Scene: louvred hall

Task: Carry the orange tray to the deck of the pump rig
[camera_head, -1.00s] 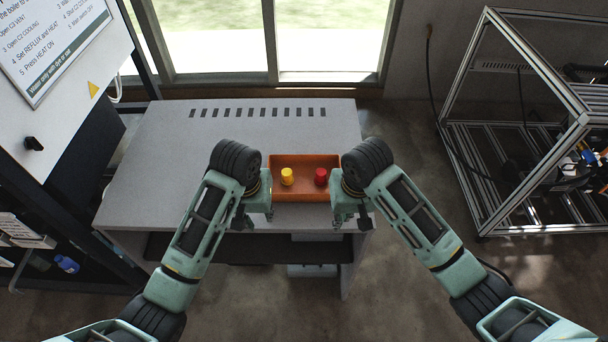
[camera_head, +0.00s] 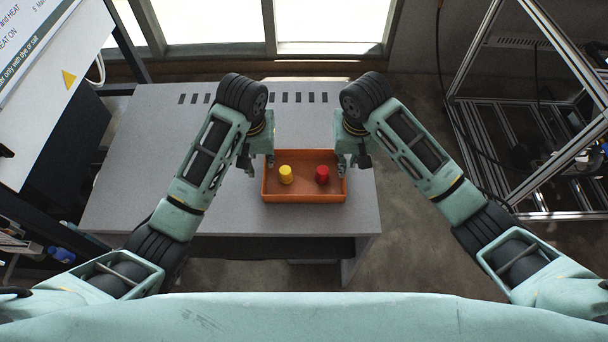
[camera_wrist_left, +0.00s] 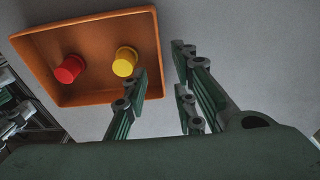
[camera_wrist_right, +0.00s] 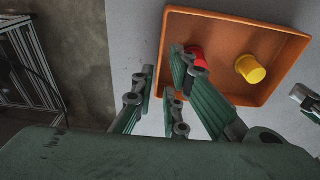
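The orange tray (camera_head: 305,195) sits on the grey table near its front edge, holding a yellow cup-like piece (camera_head: 286,175) and a red one (camera_head: 322,175). My left gripper (camera_head: 258,165) is at the tray's left side, fingers down and apart; the left wrist view shows the tray's wall (camera_wrist_left: 157,40) in line with the gap between them. My right gripper (camera_head: 350,162) is at the right side, open, with the wall (camera_wrist_right: 163,50) in line with its gap. I cannot tell whether either touches the tray. An aluminium-framed rig (camera_head: 471,60), apparently the pump rig, stands at the right.
The grey table (camera_head: 130,195) has bare top left of the tray and slots at the back. A white panel board (camera_head: 60,75) stands at the left. Open floor (camera_head: 415,110) lies between table and rig. Windows are behind.

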